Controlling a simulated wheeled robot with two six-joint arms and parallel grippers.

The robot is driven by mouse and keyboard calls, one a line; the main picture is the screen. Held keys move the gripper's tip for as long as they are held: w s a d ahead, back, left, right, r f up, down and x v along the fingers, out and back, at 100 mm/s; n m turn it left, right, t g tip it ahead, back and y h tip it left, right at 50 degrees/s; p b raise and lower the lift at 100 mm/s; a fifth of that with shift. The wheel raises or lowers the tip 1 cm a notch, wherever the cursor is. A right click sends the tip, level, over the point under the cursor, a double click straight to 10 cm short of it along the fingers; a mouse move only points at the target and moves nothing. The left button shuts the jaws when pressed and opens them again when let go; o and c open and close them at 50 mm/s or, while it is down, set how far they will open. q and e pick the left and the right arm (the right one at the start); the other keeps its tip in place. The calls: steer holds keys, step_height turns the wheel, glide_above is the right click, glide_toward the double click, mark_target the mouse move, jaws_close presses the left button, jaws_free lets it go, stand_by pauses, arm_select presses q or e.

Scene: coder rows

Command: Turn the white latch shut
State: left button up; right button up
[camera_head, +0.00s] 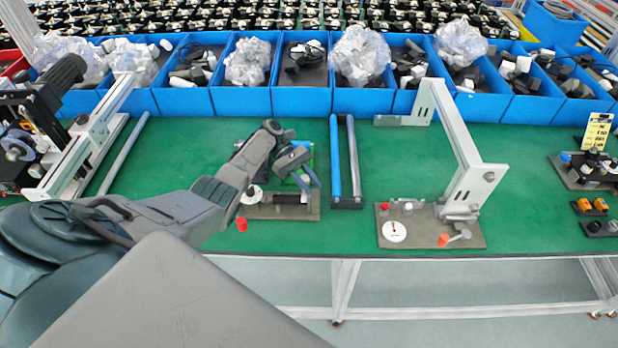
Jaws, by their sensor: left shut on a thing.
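My left gripper (307,178) reaches over a grey base plate (310,212) near the table's front edge, left of centre. A white disc (251,195), a black cylinder (287,198) and a red knob (241,224) show at this plate. A white latch cannot be made out for certain there. A similar plate to the right carries a small pale lever (460,236) with an orange end. My right gripper is not in view.
A blue and grey rail pair (336,160) lies between the plates. Blue bins (300,95) line the back. Green table (400,165) is bare around the rails.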

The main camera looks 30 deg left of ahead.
arm_select(q)
steer(key=shift+f, duration=0.1)
stand_by(0.4)
steer(key=o, duration=1)
steer(key=shift+r, duration=0.2)
